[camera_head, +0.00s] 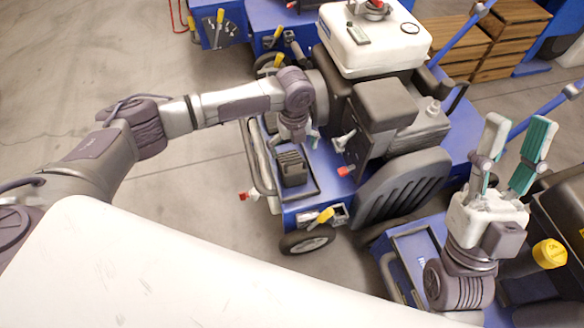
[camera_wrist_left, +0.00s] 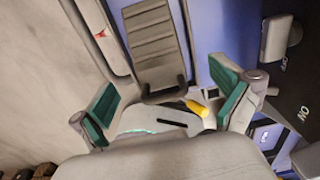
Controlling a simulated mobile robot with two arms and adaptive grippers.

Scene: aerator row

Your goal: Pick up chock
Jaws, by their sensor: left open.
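The chock (camera_head: 292,168) is a dark, ribbed wedge lying in the blue front tray (camera_head: 313,184) of the middle aerator. In the left wrist view the chock (camera_wrist_left: 152,48) looks grey, with raised ribs. My left gripper (camera_head: 295,137) is above and just behind the chock in the head view, pointing down. In the left wrist view its teal-padded fingers (camera_wrist_left: 168,104) are wide apart with nothing held, and the chock lies beyond them. My right gripper (camera_head: 517,133) is at the right, pointing up, fingers apart and empty.
The aerator's engine (camera_head: 392,115) and white tank (camera_head: 374,45) rise right of the chock. A metal rail (camera_head: 259,160) runs along the tray's left side. A yellow handle (camera_head: 325,215) is at the tray's front. Another aerator (camera_head: 408,255) stands at lower right. Bare floor lies left.

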